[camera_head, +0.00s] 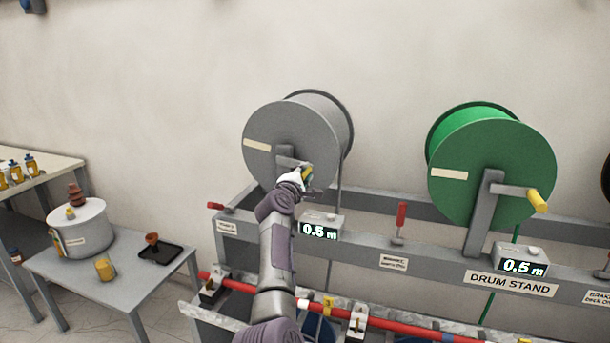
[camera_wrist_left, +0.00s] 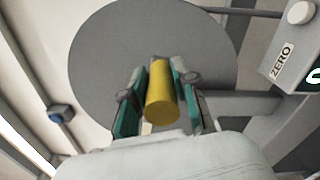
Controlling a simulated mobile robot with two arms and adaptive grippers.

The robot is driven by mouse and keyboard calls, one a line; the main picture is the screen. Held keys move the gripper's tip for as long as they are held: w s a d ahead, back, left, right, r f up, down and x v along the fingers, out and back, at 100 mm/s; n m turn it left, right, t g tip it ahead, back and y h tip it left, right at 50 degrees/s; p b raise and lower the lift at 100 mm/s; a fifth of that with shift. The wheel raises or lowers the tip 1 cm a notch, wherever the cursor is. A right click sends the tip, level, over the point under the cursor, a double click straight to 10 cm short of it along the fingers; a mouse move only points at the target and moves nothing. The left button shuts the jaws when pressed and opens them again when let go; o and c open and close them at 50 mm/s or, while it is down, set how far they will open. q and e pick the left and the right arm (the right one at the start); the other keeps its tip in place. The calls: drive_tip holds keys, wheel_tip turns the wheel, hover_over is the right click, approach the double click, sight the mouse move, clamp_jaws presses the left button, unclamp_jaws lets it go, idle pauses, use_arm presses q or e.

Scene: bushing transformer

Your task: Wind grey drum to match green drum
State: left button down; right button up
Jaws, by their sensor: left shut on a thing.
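The grey drum (camera_head: 296,130) stands on the left of the drum stand in the head view. It also fills the upper middle of the left wrist view (camera_wrist_left: 110,50). My left gripper (camera_head: 306,178) is shut on the drum's yellow crank handle (camera_wrist_left: 161,98), with a green-padded finger on each side. The green drum (camera_head: 480,150) stands to the right, its yellow handle (camera_head: 537,201) free. The grey drum's counter (camera_head: 318,231) reads 0.5 m. The green drum's counter (camera_head: 522,267) also reads 0.5 m. My right gripper does not show.
A ZERO button (camera_wrist_left: 300,12) is near the grey drum. A grey table (camera_head: 110,285) at left holds a white pot (camera_head: 85,232) and a black tray (camera_head: 165,253). A red bar (camera_head: 385,324) crosses in front.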

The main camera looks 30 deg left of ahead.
use_arm(q)
drive_tip(key=shift+a+r, duration=0.15)
drive_tip(key=shift+r, duration=0.2)
drive_tip(key=c, duration=0.9)
unclamp_jaws()
drive_tip(key=shift+c, duration=0.2)
drive_tip(key=shift+f, duration=0.2)
drive_tip(key=shift+f, duration=0.1)
drive_tip(key=shift+s, duration=0.6)
drive_tip(key=v, duration=1.1)
drive_tip(key=shift+o, duration=0.2)
